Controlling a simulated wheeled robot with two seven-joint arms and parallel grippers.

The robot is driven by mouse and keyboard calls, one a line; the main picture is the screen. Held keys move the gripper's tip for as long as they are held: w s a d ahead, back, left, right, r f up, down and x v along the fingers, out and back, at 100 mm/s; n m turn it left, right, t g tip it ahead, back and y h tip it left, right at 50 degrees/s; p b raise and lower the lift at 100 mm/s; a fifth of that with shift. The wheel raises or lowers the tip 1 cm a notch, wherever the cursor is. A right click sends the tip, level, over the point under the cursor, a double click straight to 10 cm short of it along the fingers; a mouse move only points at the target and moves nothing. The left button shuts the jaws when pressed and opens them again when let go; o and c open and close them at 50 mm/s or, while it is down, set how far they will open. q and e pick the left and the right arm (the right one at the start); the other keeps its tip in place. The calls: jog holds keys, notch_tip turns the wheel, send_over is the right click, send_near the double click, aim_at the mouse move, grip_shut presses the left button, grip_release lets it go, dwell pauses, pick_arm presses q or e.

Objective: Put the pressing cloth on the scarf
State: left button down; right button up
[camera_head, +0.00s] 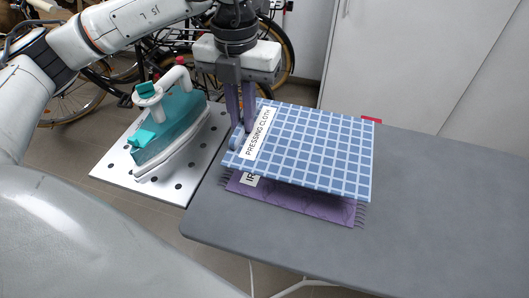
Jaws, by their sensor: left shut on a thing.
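The pressing cloth (313,148) is a blue sheet with a white grid and a white "PRESSING CLOTH" label. My left gripper (241,128) is shut on its left edge, beside the label. The cloth looks flat and lies over the scarf in the picture; I cannot tell whether it touches it. The scarf (300,200) is purple with fringed ends and a partly covered white label; only its near strip shows, and the rest is hidden under the cloth. My right gripper is not in view.
The grey ironing board (440,215) is clear to the right. A teal and white iron (172,125) stands on a white perforated plate (118,163) at the left. A small red thing (372,120) shows behind the cloth. Bicycles and a white cabinet (405,55) stand behind.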

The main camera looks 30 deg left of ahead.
pick_arm(q)
jog(key=shift+f, duration=4.2)
jog(key=c, duration=1.8)
grip_release()
jog(key=shift+r, duration=0.1)
notch_tip(320, 180, up, 12)
jog(key=shift+r, duration=0.1)
